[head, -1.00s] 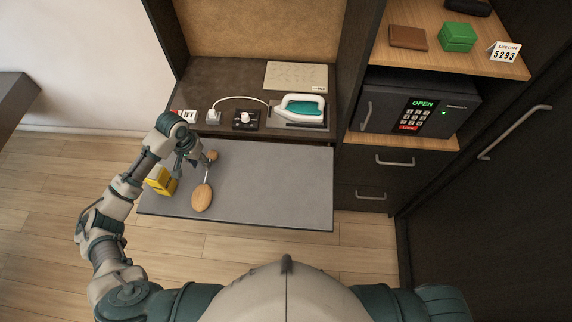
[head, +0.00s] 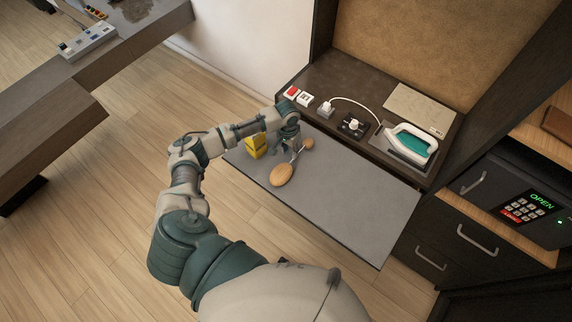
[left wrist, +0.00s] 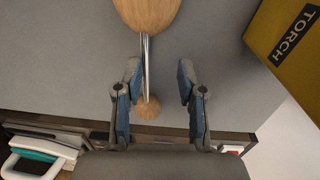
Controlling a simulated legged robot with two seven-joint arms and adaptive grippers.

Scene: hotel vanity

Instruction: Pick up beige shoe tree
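The beige shoe tree (head: 282,174) lies on the grey pull-out board. It has a large wooden end, a thin metal rod and a small wooden knob (head: 308,144). In the left wrist view its large end (left wrist: 148,12) is at the top and its knob (left wrist: 146,108) is lower down. My left gripper (head: 296,145) is low over the board by the rod. In the left wrist view its two blue-padded fingers (left wrist: 160,82) are apart, with the rod between them, closer to the left finger. I cannot tell whether that finger touches it. My right gripper is not seen.
A yellow box marked TORCH (head: 256,146) stands close beside my left gripper; it also shows in the left wrist view (left wrist: 290,40). An iron (head: 412,142), a plug and a cord are on the dark shelf behind. The board's (head: 350,195) right part is clear.

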